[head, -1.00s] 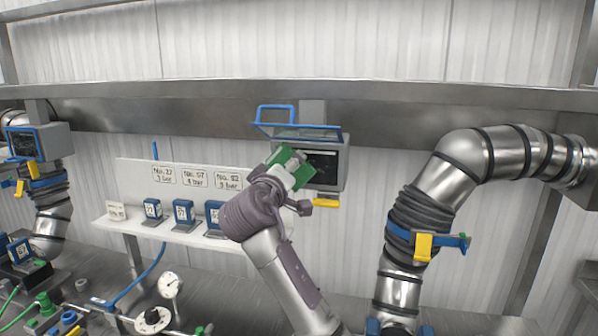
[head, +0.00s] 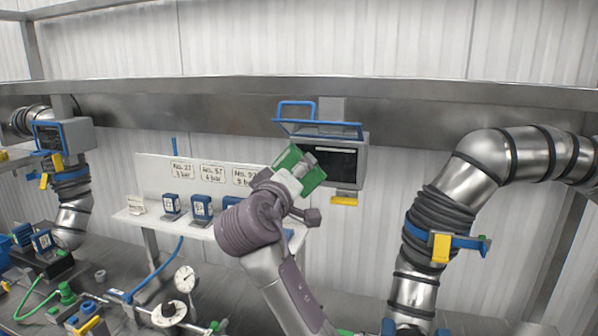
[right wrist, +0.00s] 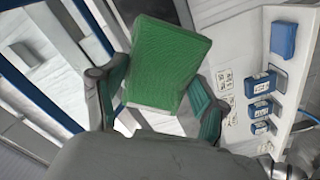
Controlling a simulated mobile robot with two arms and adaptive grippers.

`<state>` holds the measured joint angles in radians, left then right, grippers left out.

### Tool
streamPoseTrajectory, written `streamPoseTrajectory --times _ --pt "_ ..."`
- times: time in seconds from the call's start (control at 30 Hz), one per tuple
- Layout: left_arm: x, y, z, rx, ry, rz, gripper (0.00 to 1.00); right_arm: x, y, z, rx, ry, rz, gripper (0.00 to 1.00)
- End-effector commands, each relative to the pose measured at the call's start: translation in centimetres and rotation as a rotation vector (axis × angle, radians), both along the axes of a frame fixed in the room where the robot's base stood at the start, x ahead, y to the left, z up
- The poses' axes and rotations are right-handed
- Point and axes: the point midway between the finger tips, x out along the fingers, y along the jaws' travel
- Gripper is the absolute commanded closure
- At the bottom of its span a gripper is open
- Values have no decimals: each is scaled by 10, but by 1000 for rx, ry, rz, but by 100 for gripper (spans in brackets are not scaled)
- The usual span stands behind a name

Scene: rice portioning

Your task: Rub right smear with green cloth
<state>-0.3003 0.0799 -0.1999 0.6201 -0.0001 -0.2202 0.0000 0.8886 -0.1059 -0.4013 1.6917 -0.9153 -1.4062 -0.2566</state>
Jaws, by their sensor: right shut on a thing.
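My right gripper (head: 297,174) is shut on the green cloth (head: 288,157), a thick pad-like piece, in front of the left part of a grey box with a dark screen (head: 340,158). In the right wrist view the cloth (right wrist: 165,65) sits between the two fingers of my right gripper (right wrist: 155,98). I cannot tell whether the cloth touches the screen. The cloth and gripper hide part of the screen's left side. I cannot make out a smear on it. My left gripper is not in view.
A blue-framed flap (head: 318,130) stands open above the screen, and a yellow tab (head: 345,198) hangs below. A white shelf (head: 150,222) with labels and blue blocks is to the left. A thick metal pipe (head: 420,250) rises at right. Another screen box (head: 68,135) is far left.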

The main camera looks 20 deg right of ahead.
Motion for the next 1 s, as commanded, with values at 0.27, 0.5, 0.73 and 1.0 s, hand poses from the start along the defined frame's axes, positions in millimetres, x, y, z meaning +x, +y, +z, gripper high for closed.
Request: streamPoseTrajectory --times 0.27,0.5,0.73,1.0 --pt "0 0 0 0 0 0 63 -4 3 -1 1 3 -1 56" --pt "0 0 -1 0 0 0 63 -7 5 -2 2 2 0 56" --pt "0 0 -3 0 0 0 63 -24 17 -2 2 2 1 56" --pt "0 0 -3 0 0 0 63 -29 19 -1 1 3 -2 56"
